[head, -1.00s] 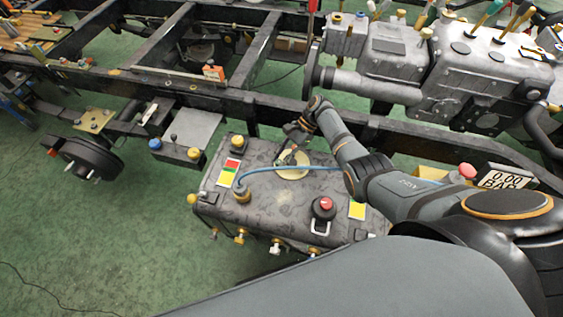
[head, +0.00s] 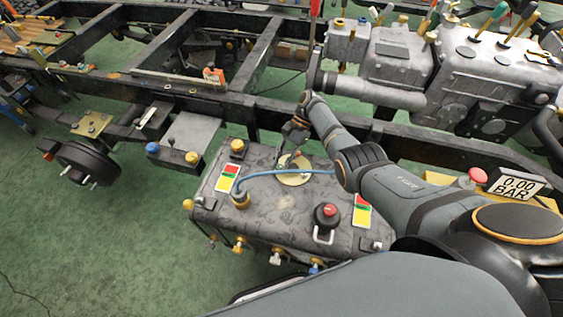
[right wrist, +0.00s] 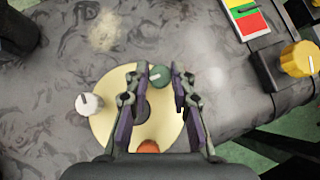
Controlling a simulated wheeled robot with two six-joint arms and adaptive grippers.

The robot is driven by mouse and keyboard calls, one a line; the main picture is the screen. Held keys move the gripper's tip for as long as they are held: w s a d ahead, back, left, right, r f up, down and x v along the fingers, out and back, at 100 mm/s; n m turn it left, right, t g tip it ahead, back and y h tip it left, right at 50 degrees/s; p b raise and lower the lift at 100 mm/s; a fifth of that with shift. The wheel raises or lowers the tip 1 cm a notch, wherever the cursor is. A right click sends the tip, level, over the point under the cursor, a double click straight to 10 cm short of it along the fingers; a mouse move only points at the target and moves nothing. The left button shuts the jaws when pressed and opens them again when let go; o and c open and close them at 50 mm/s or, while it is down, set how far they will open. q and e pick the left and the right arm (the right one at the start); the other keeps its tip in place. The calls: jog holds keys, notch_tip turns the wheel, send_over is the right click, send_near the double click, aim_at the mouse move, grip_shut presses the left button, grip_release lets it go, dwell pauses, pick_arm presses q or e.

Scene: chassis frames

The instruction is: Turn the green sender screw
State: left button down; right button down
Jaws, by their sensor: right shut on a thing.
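The green sender screw (right wrist: 160,76) is a small round dark-green head with a pale slot line, on a cream sender disc (right wrist: 110,128) in the right wrist view. My right gripper (right wrist: 166,80) has its fingertips on either side of the screw and is shut on it. In the head view, my right gripper (head: 291,152) reaches down to the disc (head: 294,178) on top of the dark tank (head: 280,212); the green screw is too small to tell there. A white screw (right wrist: 88,104) and a partly hidden orange screw (right wrist: 148,146) are also on the disc.
A blue hose (head: 285,172) crosses the tank top near the disc. A red-knobbed black valve (head: 326,212) and a striped card (head: 362,212) stand nearer me. The chassis rail (head: 225,100) runs behind the tank. A pressure display (head: 517,186) reads 0.00 BAR.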

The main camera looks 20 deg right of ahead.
jog(key=c, duration=1.1)
grip_release()
jog(key=shift+f, duration=0.1)
jog(key=v, duration=0.7)
jog(key=shift+d+r, duration=0.15)
jog(key=shift+r, duration=0.05)
jog(key=shift+r, duration=0.1)
